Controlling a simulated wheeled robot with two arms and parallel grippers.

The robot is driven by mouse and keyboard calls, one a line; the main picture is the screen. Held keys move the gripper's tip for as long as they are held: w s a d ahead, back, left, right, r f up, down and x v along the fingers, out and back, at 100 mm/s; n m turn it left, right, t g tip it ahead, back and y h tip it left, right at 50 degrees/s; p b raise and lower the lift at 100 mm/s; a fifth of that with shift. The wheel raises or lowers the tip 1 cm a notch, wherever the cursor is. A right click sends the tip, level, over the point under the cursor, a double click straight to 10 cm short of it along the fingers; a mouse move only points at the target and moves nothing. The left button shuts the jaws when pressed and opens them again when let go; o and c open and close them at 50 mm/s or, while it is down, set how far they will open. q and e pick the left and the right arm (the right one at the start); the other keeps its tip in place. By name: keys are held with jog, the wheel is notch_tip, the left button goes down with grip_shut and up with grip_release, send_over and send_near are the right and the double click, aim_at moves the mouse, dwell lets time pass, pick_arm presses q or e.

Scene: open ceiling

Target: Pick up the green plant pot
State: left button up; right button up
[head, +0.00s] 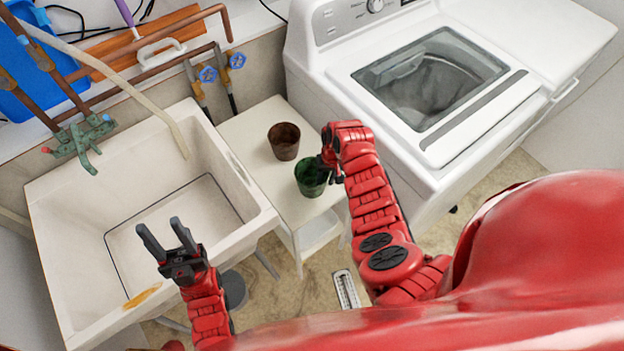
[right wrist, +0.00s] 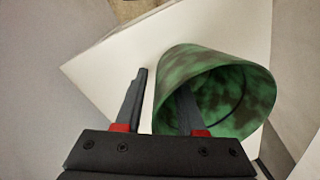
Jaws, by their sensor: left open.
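The green plant pot (head: 308,181) stands on the small white table (head: 243,128), in front of a brown pot. In the right wrist view the mottled green pot (right wrist: 238,92) looks tilted, with its mouth facing the camera. My right gripper (right wrist: 161,82) straddles the pot wall, one finger inside the mouth and the other outside. A gap shows between the outer finger and the wall, so the jaws look open. In the head view the right gripper's fingers are mostly hidden beside the pot. My left gripper (head: 160,236) is open and empty above the sink.
A brown pot (head: 284,142) stands close behind the green one. The white sink (head: 60,215) is on the left and a white washing machine (head: 335,85) on the right. Pipes with blue valves (head: 208,74) run along the wall behind. A floor drain (head: 346,290) lies below.

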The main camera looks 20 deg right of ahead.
grip_shut()
jog(key=shift+s, duration=0.1)
dwell(1.2)
